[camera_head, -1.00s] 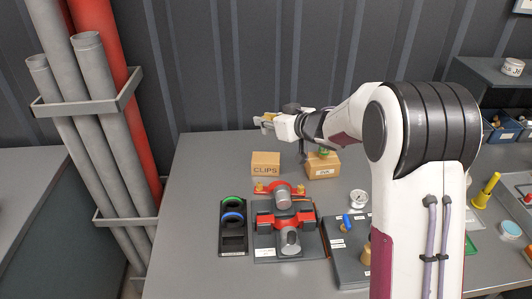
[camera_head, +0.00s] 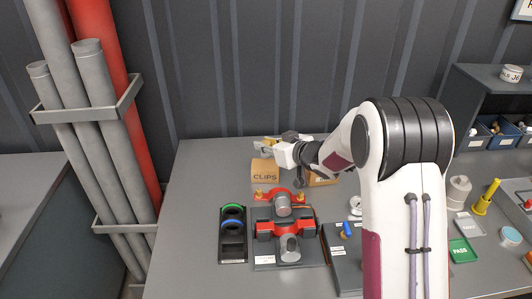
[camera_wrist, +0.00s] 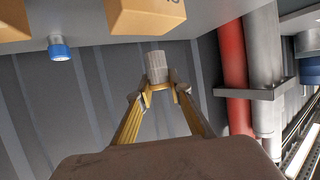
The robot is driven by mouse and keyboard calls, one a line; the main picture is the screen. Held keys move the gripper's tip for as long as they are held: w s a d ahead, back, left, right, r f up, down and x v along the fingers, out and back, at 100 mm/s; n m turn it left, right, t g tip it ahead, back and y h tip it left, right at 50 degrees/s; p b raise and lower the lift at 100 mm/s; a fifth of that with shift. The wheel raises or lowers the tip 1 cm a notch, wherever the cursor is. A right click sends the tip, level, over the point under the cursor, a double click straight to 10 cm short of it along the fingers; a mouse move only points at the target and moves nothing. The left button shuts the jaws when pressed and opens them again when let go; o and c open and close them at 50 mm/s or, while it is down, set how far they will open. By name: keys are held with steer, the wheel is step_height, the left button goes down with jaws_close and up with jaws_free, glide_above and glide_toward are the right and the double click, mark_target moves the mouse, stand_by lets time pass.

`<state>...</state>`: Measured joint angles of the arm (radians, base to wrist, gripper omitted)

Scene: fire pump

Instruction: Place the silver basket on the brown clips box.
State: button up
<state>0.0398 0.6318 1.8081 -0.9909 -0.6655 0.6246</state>
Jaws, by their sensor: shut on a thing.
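My gripper (camera_head: 264,146) is above and just behind the top of the brown clips box (camera_head: 264,174), which stands on the grey table near the wall. In the wrist view my gripper (camera_wrist: 160,88) has its yellow fingers shut on the silver basket (camera_wrist: 157,66), a small ribbed grey cylinder at the fingertips. In the head view the basket is too small or hidden to make out. The wrist view is upside down, and a brown box (camera_wrist: 145,14) with part of its lettering shows at the top, apart from the basket.
A second brown box (camera_head: 322,180) stands right of the clips box, partly hidden by my arm. A red pump assembly (camera_head: 284,228) and a black tray with green and blue rings (camera_head: 233,235) are in front. Pipes (camera_head: 95,130) rise at the left. The table left of the clips box is clear.

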steer(key=shift+f, duration=1.65)
steer(key=o, duration=0.9)
steer(key=shift+f, duration=0.1)
steer(key=shift+r, duration=0.2)
steer(key=shift+s+d+r, duration=0.1)
steer(key=shift+s+d, duration=0.1)
steer(key=shift+v, duration=5.7)
steer(key=shift+a, duration=0.1)
